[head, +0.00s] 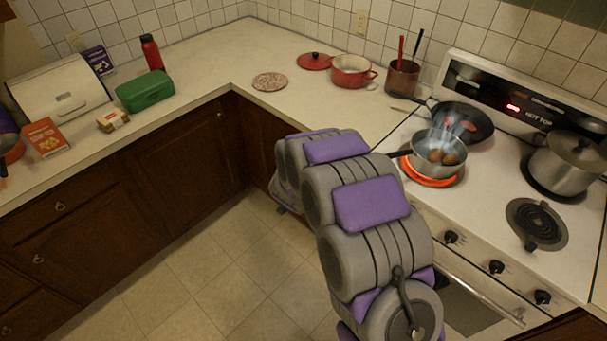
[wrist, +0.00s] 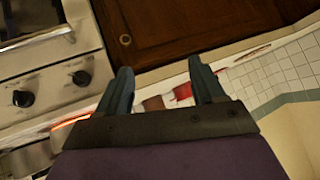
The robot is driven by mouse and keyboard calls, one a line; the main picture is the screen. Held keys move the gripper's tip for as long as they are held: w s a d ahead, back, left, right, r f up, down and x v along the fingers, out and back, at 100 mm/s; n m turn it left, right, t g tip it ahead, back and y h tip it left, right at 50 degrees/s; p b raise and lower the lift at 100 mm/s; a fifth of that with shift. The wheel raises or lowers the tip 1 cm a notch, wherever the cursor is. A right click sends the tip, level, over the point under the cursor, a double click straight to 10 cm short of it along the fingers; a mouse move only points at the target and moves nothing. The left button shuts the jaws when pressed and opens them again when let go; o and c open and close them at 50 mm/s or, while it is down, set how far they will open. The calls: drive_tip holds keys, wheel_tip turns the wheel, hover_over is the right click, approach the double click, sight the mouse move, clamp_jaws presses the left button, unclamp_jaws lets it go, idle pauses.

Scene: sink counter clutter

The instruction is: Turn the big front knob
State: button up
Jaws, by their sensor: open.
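Black knobs line the stove's front panel. In the head view I see a left knob (head: 450,237), a middle knob (head: 496,267) and a right knob (head: 542,297). I cannot tell which is the big one, and my arm may hide more. The wrist view shows two knobs, a nearer one (wrist: 81,78) and a farther one (wrist: 23,99), both left of my fingers. My gripper (wrist: 160,66) is open with nothing between its fingers, apart from the knobs. Its fingers are hidden behind my arm in the head view.
A steaming saucepan (head: 437,157) with brown eggs sits on a glowing burner (head: 432,180), its handle toward my arm. A frying pan (head: 470,116) and a lidded pot (head: 563,165) stand behind and right. The oven handle (head: 478,287) juts below the knobs. The floor (head: 205,260) is clear.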

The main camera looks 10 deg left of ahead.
drive_tip(key=s+r+n+g+y, duration=0.1)
drive_tip(key=s+r+g+y, duration=0.1)
drive_tip(key=s+r, duration=0.3)
drive_tip(key=shift+a+r+n+y, duration=0.15)
drive_tip(key=shift+r+n+y, duration=0.35)
drive_tip(key=shift+r, duration=1.2)
drive_tip(key=shift+s, duration=0.1)
